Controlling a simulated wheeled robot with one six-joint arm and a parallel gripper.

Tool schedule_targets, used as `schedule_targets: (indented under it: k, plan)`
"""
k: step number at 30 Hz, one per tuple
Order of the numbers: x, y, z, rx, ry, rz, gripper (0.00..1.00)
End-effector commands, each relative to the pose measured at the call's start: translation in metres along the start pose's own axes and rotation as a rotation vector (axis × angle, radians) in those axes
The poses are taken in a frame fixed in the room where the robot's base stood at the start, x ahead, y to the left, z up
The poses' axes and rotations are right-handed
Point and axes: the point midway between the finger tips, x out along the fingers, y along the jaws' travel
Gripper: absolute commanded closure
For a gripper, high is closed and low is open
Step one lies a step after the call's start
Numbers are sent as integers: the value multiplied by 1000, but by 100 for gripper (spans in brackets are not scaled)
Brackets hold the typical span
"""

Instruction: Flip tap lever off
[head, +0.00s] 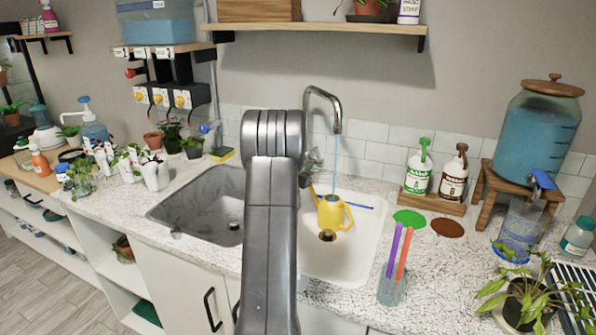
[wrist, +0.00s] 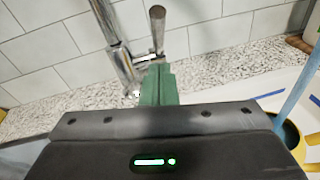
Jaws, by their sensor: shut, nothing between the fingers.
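The silver tap's spout (head: 335,105) arches over the sink, and a thin blue stream of water (head: 337,158) falls from it into a yellow watering can (head: 331,213). In the wrist view the tap's metal body (wrist: 112,40) stands at left and its lever (wrist: 158,30) stands upright just beyond my fingertips. My gripper (wrist: 158,72) is shut and empty, its green fingers close to the lever's base; I cannot tell whether they touch. In the head view my arm hides the gripper and part of the tap. The stream (wrist: 300,90) and can (wrist: 288,135) show at right in the wrist view.
The can stands in the white right basin (head: 365,245); the grey left basin (head: 205,195) looks empty. A blue stick (head: 360,206) lies behind the can. Two pump bottles (head: 419,172) stand on a wooden tray at right. The tiled wall (wrist: 70,40) is close behind the tap.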

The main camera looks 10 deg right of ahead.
Motion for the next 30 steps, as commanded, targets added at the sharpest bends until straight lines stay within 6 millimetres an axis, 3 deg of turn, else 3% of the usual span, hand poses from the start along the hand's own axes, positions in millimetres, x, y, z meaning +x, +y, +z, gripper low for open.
schedule_targets:
  k: [1, 6, 22, 30]
  plan:
    - [5, 0, 11, 3, -4, 0, 100]
    - [17, 0, 22, 2, -3, 0, 100]
    - [20, 0, 26, 2, 2, 0, 100]
    - [23, 2, 37, -7, 63, -8, 100]
